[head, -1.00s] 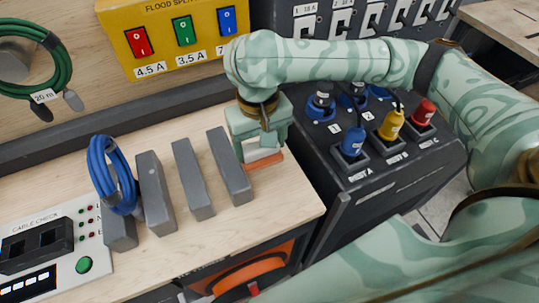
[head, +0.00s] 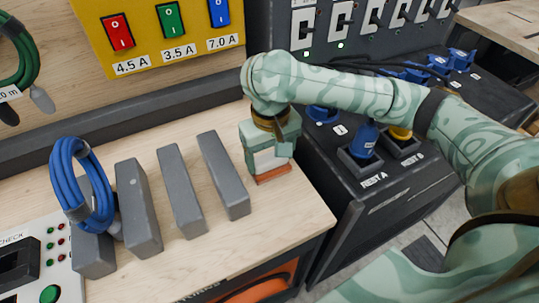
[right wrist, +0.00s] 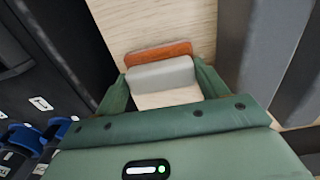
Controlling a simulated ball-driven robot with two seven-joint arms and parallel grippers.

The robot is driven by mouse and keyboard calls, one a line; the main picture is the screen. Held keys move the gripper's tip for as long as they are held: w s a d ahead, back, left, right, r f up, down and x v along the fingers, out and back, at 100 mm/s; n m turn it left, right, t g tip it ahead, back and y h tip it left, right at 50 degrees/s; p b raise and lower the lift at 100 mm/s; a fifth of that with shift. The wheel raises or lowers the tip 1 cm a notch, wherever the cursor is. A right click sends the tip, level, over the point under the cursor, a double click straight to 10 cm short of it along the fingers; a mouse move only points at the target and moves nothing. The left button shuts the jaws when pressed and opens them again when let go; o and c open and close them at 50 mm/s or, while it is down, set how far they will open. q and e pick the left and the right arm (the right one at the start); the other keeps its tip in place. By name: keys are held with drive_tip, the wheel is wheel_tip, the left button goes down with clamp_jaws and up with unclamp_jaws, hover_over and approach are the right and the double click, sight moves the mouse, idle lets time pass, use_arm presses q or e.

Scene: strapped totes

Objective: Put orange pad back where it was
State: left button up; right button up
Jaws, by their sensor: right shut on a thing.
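The orange pad (head: 273,175) shows as a thin orange slab below a pale block, at the right end of the wooden bench top. My right gripper (head: 268,158) points down and is shut on it, with the pale grey part (right wrist: 160,73) between the fingers in the right wrist view. The orange slab (right wrist: 158,53) shows just beyond that part. The pad is beside the rightmost grey upright block (head: 223,175), with a gap between them. I cannot tell whether the pad touches the bench. My left gripper is not in view.
Several grey upright blocks stand in a row on the bench (head: 285,215), and a blue cable coil (head: 82,185) hangs over the leftmost. A black console (head: 345,205) with blue and yellow plugs stands to the right. A yellow switch panel (head: 160,35) is behind.

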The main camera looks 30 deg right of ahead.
sight(270, 158)
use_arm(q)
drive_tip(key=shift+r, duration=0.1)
use_arm(e)
drive_tip(key=o, duration=0.9)
drive_tip(key=shift+f, duration=0.15)
drive_tip(key=shift+o, duration=0.2)
use_arm(q)
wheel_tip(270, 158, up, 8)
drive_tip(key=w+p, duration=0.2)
drive_tip(key=p, duration=0.6)
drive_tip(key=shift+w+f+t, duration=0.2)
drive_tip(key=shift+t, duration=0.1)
use_arm(e)
wheel_tip(270, 158, up, 12)
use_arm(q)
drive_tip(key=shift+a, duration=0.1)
